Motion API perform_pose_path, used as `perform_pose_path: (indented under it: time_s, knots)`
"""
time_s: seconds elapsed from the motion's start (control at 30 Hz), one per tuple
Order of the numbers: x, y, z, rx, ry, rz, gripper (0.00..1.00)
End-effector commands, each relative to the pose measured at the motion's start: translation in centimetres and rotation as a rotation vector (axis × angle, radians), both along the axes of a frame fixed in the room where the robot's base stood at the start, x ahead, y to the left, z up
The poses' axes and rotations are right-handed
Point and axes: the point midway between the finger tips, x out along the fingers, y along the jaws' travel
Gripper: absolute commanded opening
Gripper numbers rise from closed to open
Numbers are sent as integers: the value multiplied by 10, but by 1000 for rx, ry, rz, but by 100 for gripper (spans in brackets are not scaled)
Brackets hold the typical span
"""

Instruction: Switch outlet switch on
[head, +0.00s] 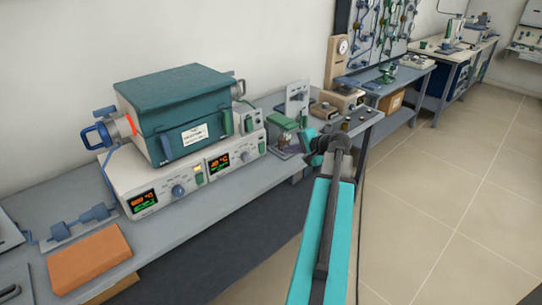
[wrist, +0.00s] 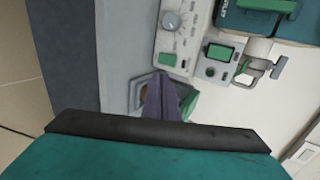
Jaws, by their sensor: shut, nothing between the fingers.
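A small grey box with a green switch and a dark round part (wrist: 220,55) looks like the outlet; it stands beside the furnace in the wrist view. In the head view it seems to be the box at the furnace's right side (head: 250,122). Whether its switch is on or off cannot be told. My gripper (wrist: 160,80) is shut and empty, its purple fingers pointing toward the bench to the lower left of that box, apart from it. In the head view my gripper (head: 288,148) is over the bench, right of the control panel.
The furnace (head: 175,95) stands on a control panel with lit displays and another green switch (wrist: 167,59). A green-topped object (head: 284,123) stands close to my fingers. A grey bench (head: 215,195) runs below; an orange block (head: 90,258) lies at left.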

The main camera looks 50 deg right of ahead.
Motion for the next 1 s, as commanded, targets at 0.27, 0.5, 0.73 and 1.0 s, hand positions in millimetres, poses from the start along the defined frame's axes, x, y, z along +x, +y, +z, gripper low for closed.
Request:
perform_pose_path:
  time_s: [0.27, 0.5, 0.73, 1.0]
  knots:
    - [-6, 1, -23, -4, -57, -2, 0]
    - [-10, 1, -33, -9, -105, -3, 0]
    - [-12, 1, -35, -13, -127, -3, 0]
    - [-12, 1, -34, -13, -130, -2, 0]
